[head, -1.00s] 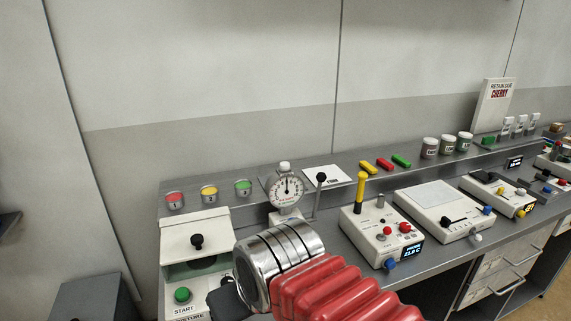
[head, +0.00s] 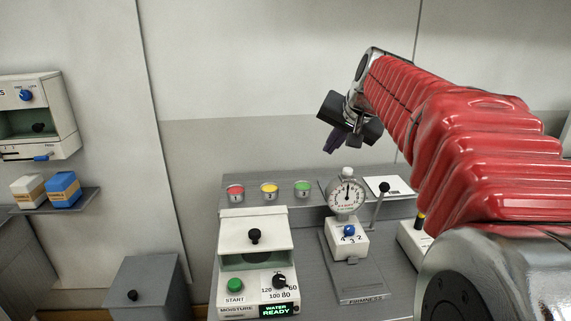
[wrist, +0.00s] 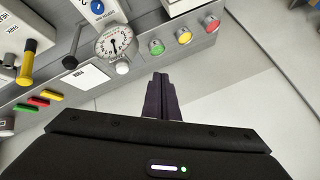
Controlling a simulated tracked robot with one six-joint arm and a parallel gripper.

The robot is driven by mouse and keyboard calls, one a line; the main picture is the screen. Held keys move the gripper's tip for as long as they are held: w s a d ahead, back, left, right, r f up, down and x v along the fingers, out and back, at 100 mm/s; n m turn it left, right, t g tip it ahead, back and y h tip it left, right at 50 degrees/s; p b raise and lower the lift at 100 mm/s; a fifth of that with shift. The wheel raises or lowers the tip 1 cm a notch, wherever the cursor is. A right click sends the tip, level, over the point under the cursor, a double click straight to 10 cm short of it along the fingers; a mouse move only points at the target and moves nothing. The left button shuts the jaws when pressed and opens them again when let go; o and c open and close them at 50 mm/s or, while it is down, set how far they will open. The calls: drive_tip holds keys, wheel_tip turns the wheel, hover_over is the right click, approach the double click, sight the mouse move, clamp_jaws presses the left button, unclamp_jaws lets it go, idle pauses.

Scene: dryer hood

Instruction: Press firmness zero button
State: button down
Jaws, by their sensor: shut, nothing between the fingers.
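The firmness tester stands on the grey bench, with a round white dial (head: 346,195), a blue knob (head: 348,231) on its white body and a base plate (head: 362,296) lettered FIRMNESS. A small white cap (head: 347,171) sits on top of the dial; I cannot read a zero label on it. In the wrist view the dial (wrist: 115,42) appears upside down, with its white cap (wrist: 122,67) below. My gripper (head: 331,148) is shut and empty, raised above and slightly left of the dial, apart from it. Its dark purple fingers (wrist: 161,80) point toward the bench edge in the wrist view.
A black-knobbed lever (head: 384,188) rises right of the dial. The moisture box (head: 256,235) stands left of the tester. The wall is close behind.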

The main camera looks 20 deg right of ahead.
wheel_tip(320, 180, up, 2)
drive_tip(key=m, duration=0.2)
hover_over(350, 171)
drive_tip(key=shift+r+t+h, duration=0.1)
drive_tip(key=shift+t+h, duration=0.2)
drive_tip(key=shift+f, duration=4.4)
drive_tip(key=shift+f, duration=0.1)
drive_tip(key=shift+f, duration=0.25)
drive_tip(key=shift+f, duration=0.85)
drive_tip(key=shift+r, duration=1.25)
